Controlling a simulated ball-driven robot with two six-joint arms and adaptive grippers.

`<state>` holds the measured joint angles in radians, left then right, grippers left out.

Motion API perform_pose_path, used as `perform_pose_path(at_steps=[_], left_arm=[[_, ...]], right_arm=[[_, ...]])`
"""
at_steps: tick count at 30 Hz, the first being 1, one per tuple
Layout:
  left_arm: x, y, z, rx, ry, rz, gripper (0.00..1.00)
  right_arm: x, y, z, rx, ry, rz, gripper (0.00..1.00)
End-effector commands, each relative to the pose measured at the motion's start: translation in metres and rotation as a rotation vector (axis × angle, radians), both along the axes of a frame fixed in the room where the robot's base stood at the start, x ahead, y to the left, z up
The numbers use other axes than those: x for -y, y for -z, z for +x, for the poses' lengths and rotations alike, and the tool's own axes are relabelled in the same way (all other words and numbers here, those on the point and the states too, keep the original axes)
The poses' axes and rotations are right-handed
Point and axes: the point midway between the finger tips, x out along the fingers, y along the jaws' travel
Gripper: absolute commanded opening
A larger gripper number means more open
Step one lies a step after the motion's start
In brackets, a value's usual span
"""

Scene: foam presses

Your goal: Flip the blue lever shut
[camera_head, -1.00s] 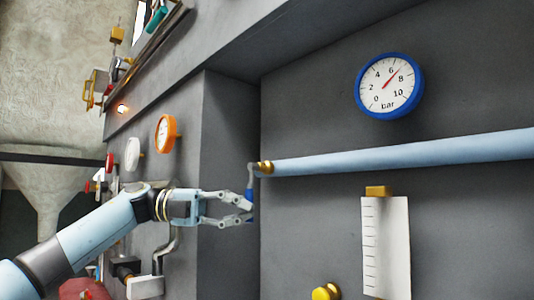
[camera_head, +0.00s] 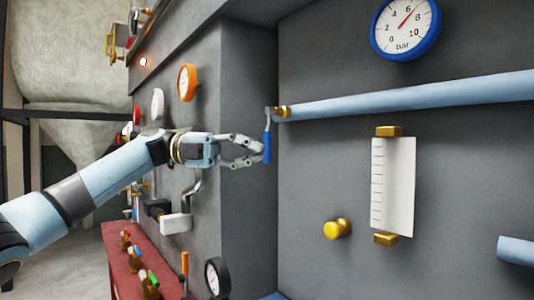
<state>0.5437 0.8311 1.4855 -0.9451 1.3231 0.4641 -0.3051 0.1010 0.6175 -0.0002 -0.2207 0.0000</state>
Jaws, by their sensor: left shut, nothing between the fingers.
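The blue lever (camera_head: 267,143) hangs down, nearly upright, from the brass valve fitting (camera_head: 282,112) at the left end of the light blue pipe (camera_head: 400,97). My left gripper (camera_head: 260,150) is at the lever, with its fingertips at or against the lever's left side. Its fingers are closed together with nothing between them. Whether the fingertips press on the lever cannot be told for sure. My right gripper is not in view.
A blue-rimmed pressure gauge (camera_head: 405,28) is above the pipe. A white scale card (camera_head: 392,187) and a brass knob (camera_head: 337,229) are on the wall at right. An orange gauge (camera_head: 187,82) is at left. A red bench (camera_head: 118,262) with several small valves stands below.

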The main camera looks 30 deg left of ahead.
Motion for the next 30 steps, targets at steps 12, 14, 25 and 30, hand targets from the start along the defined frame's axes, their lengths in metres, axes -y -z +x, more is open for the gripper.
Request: perform_pose_path(at_steps=[12, 14, 25, 30], left_arm=[[-0.059, 0.001, -0.023, -0.002, 0.0, 0.002, 0.0], [-0.062, 0.001, -0.024, -0.001, 0.001, 0.0, 0.0], [-0.065, 0.0, -0.025, 0.0, 0.001, 0.0, 0.0], [-0.065, 0.0, -0.025, 0.0, 0.001, 0.0, 0.0]], right_arm=[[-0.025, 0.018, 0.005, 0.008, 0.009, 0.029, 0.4], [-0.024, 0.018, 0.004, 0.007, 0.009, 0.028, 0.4], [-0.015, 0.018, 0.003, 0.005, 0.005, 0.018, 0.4], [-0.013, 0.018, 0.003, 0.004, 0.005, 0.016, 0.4]])
